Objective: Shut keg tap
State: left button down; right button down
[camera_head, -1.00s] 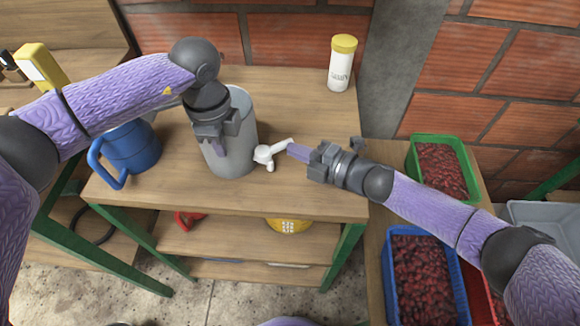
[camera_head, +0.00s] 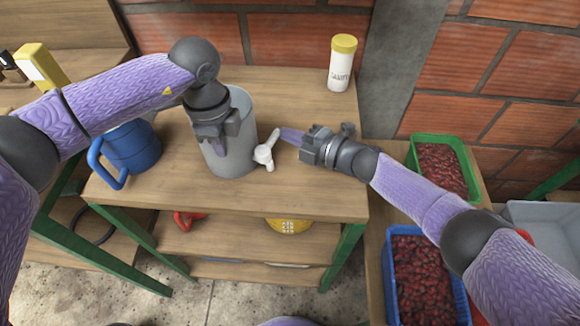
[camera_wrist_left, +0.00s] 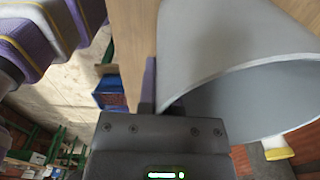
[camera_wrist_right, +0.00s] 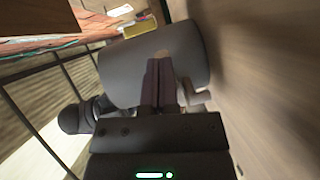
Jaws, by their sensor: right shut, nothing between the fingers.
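The grey keg (camera_head: 240,155) stands open-topped on the wooden table. Its white tap (camera_head: 264,154) sticks out low on the right side, with its lever (camera_head: 272,139) slanting up and right. My right gripper (camera_head: 286,136) is shut and empty, its purple fingertips at the lever's right side, seemingly touching it. In the right wrist view the closed fingers (camera_wrist_right: 159,68) partly cover the keg (camera_wrist_right: 125,75), with the tap (camera_wrist_right: 192,95) beside them. My left gripper (camera_head: 219,148) points down at the keg's front rim. In the left wrist view its fingers are partly hidden near the keg's wall (camera_wrist_left: 215,45).
A blue jug (camera_head: 132,148) stands left of the keg. A white bottle with a yellow lid (camera_head: 341,64) stands at the back right. Green (camera_head: 420,150) and blue (camera_head: 390,262) crates of red fruit are at the right. The tabletop right of the tap is clear.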

dwell(0.6)
jog(key=d, duration=0.3)
jog(key=s+d+r, duration=0.1)
jog(key=shift+s+d, duration=0.1)
jog(key=shift+d, duration=0.2)
jog(key=w+d, duration=0.1)
jog(key=d, duration=0.1)
jog(key=w+d, duration=0.1)
jog(key=d, duration=0.2)
jog(key=w+d+r, duration=0.1)
jog(key=d, duration=0.2)
jog(key=shift+w+d, duration=0.1)
jog(key=shift+w, duration=0.15)
